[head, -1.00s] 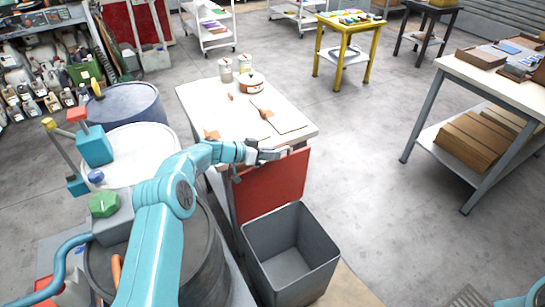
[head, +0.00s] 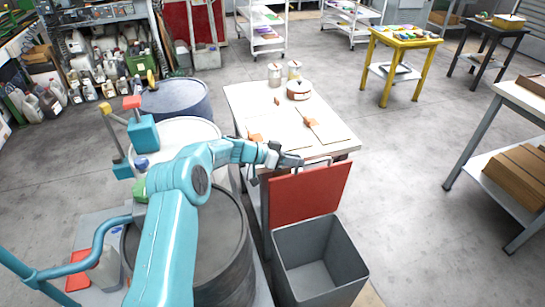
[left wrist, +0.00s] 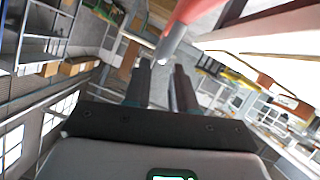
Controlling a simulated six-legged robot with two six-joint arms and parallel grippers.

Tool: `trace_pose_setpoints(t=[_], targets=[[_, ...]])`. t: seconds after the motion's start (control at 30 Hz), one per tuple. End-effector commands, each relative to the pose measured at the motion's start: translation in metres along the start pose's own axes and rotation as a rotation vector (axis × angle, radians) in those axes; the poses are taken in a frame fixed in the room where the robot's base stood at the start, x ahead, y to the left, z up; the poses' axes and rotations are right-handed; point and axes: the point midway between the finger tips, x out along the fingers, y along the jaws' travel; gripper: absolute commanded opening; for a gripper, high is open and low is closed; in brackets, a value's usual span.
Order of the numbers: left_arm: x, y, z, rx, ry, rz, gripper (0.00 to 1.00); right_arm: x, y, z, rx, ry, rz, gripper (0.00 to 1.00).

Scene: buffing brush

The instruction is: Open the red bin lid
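The red bin lid (head: 308,192) stands raised, close to upright, at the back edge of the grey bin (head: 320,262). The bin's mouth is uncovered and its inside looks empty. My left gripper (head: 299,160) is just above the lid's upper edge, over the table side. In the left wrist view its two fingers (left wrist: 160,88) are apart with nothing visible between them. The red lid edge (left wrist: 188,22) and a pale metal piece (left wrist: 166,48) show just beyond the fingertips. I cannot tell whether the gripper touches the lid. My right gripper is out of view.
A white-topped table (head: 285,118) with tins and small orange-brown items stands right behind the lid. A dark drum (head: 218,250) stands left of the bin, beside a white-topped drum (head: 180,132) and a blue one (head: 178,98).

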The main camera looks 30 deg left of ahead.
Motion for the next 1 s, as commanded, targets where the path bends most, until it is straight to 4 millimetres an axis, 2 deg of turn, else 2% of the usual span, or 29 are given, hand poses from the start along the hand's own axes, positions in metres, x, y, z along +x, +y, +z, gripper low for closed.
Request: trace_pose_setpoints(t=[0.03,0.2,0.4,0.6,1.0], targets=[[-0.015,-0.002,0.001,0.0,0.001,-0.004,0.25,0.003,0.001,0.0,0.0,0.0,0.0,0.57],[-0.058,-0.001,0.001,0.0,0.001,-0.004,0.25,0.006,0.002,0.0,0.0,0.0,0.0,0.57],[-0.089,-0.001,0.001,0.0,0.0,-0.002,0.25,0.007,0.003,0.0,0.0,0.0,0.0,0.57],[-0.099,0.0,0.001,-0.001,0.0,0.001,0.25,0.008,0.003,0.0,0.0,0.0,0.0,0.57],[-0.098,0.0,0.001,0.0,0.0,0.0,0.25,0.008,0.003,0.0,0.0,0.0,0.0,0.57]])
